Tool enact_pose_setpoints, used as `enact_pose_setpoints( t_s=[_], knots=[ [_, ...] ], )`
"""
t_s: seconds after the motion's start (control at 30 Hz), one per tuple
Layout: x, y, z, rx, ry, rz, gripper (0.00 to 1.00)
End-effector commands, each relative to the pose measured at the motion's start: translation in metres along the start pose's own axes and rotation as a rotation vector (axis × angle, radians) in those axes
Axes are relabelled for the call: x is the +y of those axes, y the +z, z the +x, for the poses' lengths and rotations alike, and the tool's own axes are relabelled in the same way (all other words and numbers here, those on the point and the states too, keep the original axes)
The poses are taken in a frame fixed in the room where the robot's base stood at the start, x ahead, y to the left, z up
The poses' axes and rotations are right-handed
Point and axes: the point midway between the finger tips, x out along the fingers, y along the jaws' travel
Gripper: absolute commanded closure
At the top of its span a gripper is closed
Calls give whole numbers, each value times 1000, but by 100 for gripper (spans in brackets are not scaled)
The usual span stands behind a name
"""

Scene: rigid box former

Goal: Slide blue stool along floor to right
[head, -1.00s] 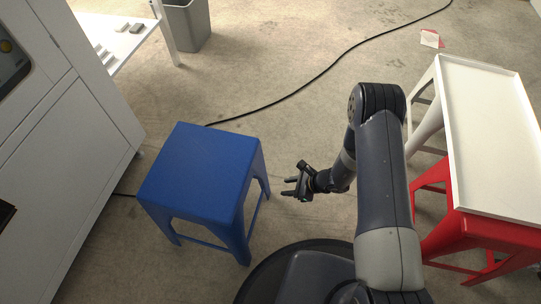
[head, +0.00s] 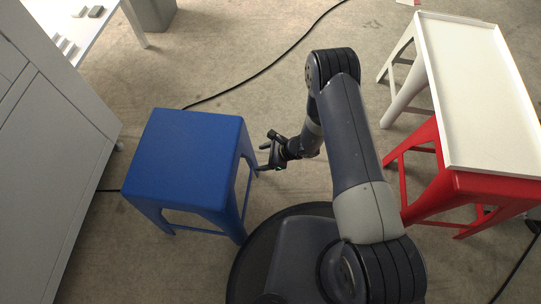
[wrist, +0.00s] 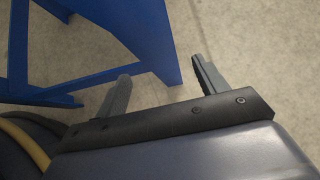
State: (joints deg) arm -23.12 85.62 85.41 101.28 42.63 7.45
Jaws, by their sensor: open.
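The blue stool (head: 187,155) stands upright on the floor left of centre in the head view. My gripper (head: 261,160) is open, close beside the stool's right side, with its fingers pointing left at a right-hand leg. In the wrist view my open gripper (wrist: 160,85) has one finger on each side of the lower end of a blue stool leg (wrist: 150,35). The leg's end shows just beyond and between the fingertips. I cannot tell whether a finger touches it.
A grey-white cabinet (head: 50,150) stands left of the stool. A red stool (head: 440,170) and a white stool (head: 405,85) carry a white tray (head: 475,85) at the right. A black cable (head: 265,70) lies across the floor behind. A grey bin (head: 152,12) is at the back.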

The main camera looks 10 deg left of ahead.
Motion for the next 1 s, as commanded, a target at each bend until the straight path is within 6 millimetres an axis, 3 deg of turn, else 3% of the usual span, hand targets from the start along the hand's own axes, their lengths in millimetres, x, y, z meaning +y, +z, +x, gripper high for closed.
enact_pose_setpoints(
  t_s=[0.1,0.33,0.77,1.0],
  knots=[
    [1,-3,26,-1,2,-3,32],
    [1,-2,55,0,1,-2,32],
    [0,0,62,0,0,1,32],
    [0,0,62,0,0,0,50]
  ],
)
